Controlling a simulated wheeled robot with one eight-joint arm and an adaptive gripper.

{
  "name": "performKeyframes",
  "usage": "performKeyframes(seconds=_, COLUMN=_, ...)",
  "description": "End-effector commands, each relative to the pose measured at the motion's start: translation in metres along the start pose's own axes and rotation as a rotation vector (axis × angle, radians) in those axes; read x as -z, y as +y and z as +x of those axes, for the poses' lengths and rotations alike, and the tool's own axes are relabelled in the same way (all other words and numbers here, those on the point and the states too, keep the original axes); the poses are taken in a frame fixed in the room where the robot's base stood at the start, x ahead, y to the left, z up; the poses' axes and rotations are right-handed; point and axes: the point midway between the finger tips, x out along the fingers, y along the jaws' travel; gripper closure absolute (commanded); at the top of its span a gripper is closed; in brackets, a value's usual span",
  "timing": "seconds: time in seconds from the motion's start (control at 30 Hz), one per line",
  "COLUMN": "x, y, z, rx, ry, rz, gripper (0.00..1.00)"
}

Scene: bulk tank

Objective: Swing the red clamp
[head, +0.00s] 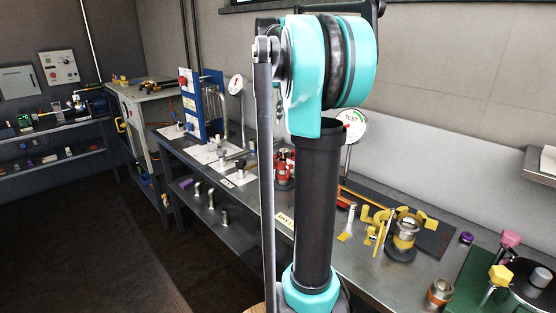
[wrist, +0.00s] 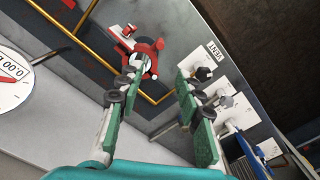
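The red clamp (wrist: 152,46) shows in the wrist view near the top centre, around a pale round fitting. A red-and-white part lies just beyond it. In the head view the red clamp (head: 284,165) stands on the bench, partly hidden behind my arm. My gripper (wrist: 160,72) is open in the wrist view, its two green-padded fingers apart with nothing between them. The left fingertip overlaps the lower edge of the clamp in the picture; I cannot tell whether they touch. My gripper is hidden in the head view.
A dial gauge (wrist: 12,80) is close at the left of the wrist view. Yellow fittings (head: 380,222) and a yellow-banded metal fitting (head: 405,236) stand on the bench at right. A blue panel (head: 190,105) and white plates with posts stand further left. The floor (head: 80,240) is clear.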

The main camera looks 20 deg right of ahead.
Motion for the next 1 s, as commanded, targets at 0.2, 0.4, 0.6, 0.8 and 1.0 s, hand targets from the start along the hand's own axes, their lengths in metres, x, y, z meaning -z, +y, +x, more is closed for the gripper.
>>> performKeyframes(seconds=0.2, x=-0.001, y=0.000, z=0.030, rx=0.000, ry=0.000, rz=0.000, gripper=0.64)
performKeyframes(seconds=0.4, x=0.000, y=0.000, z=0.070, rx=0.000, ry=0.001, rz=-0.001, gripper=0.64)
performKeyframes(seconds=0.6, x=0.000, y=0.000, z=0.110, rx=0.000, ry=0.001, rz=-0.001, gripper=0.64)
performKeyframes(seconds=0.8, x=0.000, y=0.000, z=0.145, rx=0.000, ry=0.001, rz=-0.001, gripper=0.64)
performKeyframes(seconds=1.0, x=0.000, y=0.000, z=0.166, rx=0.000, ry=0.001, rz=-0.001, gripper=0.64)
